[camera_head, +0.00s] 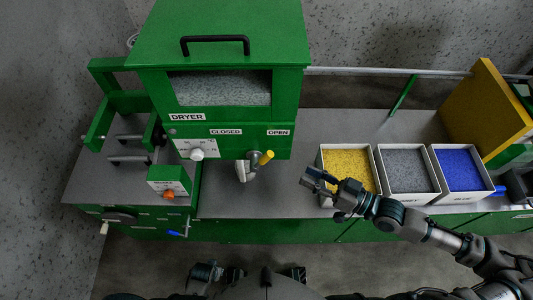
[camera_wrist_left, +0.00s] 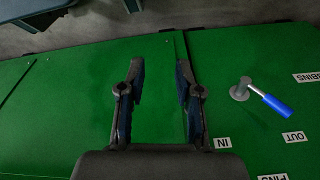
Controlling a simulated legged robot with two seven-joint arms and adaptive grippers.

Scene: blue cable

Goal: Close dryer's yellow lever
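The green dryer (camera_head: 220,40) stands at the upper left in the head view, with a window and a front panel marked CLOSED and OPEN. Its yellow lever (camera_head: 266,157) sits below the panel, tilted up and right towards the OPEN label. A pale grey spout-like part (camera_head: 242,171) is beside the lever. My right gripper (camera_head: 318,181) is to the right of and below the lever, clear of it, by the left edge of the yellow-filled bin. Its finger gap is too small to judge. My left gripper (camera_wrist_left: 158,90) is open and empty in front of a green cabinet face.
Bins of yellow (camera_head: 347,165), grey (camera_head: 405,170) and blue (camera_head: 459,168) pellets stand on the grey bench at the right. A yellow panel (camera_head: 485,108) rises behind them. A blue-handled lever (camera_wrist_left: 268,98) is right of my left gripper. The bench between dryer and bins is clear.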

